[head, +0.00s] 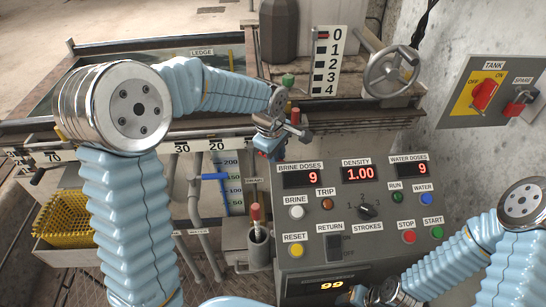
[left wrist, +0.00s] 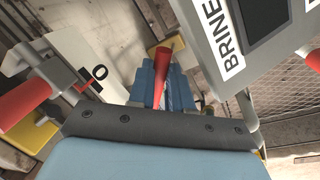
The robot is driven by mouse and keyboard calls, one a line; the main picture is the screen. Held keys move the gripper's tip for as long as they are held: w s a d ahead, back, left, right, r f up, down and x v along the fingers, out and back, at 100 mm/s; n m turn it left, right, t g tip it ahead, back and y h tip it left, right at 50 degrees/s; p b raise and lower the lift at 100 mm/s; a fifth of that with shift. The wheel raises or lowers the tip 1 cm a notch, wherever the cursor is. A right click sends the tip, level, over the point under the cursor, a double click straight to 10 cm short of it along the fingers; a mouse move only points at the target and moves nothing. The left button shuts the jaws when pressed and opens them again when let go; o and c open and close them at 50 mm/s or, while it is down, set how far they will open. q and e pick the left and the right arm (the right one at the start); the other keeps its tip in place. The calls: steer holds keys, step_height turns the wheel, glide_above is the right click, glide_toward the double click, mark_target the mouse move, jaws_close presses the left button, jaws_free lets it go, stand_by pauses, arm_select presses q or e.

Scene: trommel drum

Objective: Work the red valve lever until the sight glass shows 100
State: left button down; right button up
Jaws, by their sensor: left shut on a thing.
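My left gripper (head: 270,146) is at the end of the rail, just left of the control panel. In the left wrist view a red lever handle (left wrist: 166,68) stands between its blue fingers, which are shut on it. The fingers hide most of this handle in the head view. The sight glass (head: 232,184) is a blue column beside marks reading 200, 150, 100 and 50; I cannot read its exact level. My right wrist shows at the bottom edge of the head view, but its fingers cannot be made out.
The control panel (head: 326,225) shows brine doses 9, density 1.00 and water doses 9. A blue lever (head: 215,176) sits left of the sight glass. A red-handled tool (head: 255,212) stands in a holder. A handwheel (head: 391,67) and a yellow basket (head: 65,220) are farther off.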

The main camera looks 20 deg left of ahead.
arm_select(q)
steer(key=shift+w, duration=0.15)
stand_by(0.3)
steer(key=c, duration=1.1)
jaws_free()
steer(key=shift+o, duration=0.2)
step_height(320, 180, up, 14)
steer(key=s+p, duration=0.1)
steer(key=s, duration=0.1)
steer(key=shift+s+a+f, duration=0.2)
steer(key=shift+s+a, duration=0.1)
steer(key=shift+a, duration=0.05)
